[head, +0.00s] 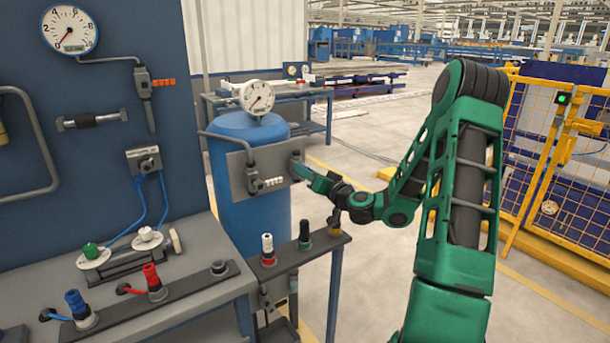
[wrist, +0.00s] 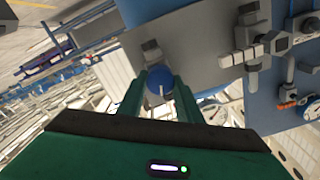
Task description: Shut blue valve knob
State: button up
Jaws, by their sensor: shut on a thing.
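My gripper (head: 301,171) is at the right end of a grey panel (head: 268,160) on the front of a blue tank (head: 250,212). In the wrist view, a round blue valve knob (wrist: 159,80) sits between the two green fingers of my gripper (wrist: 160,92), which are shut on it. A grey fitting (wrist: 151,50) shows just beyond the knob. In the head view the fingers hide most or all of this knob, and its turn angle cannot be told.
A dial gauge (head: 257,97) tops the tank. A workbench (head: 200,318) with blue and red fittings is at left. A yellow fence (head: 545,150) is at right. Open floor lies behind.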

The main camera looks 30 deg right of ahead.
jog(key=shift+d+f+m, duration=0.1)
jog(key=shift+f+m, duration=0.1)
jog(key=shift+m, duration=3.6)
jog(key=shift+d+f+m, duration=0.1)
jog(key=shift+f+m, duration=0.05)
jog(key=shift+m, duration=3.65)
jog(key=o, duration=0.9)
jog(key=shift+o, duration=0.7)
jog(key=shift+a, duration=0.1)
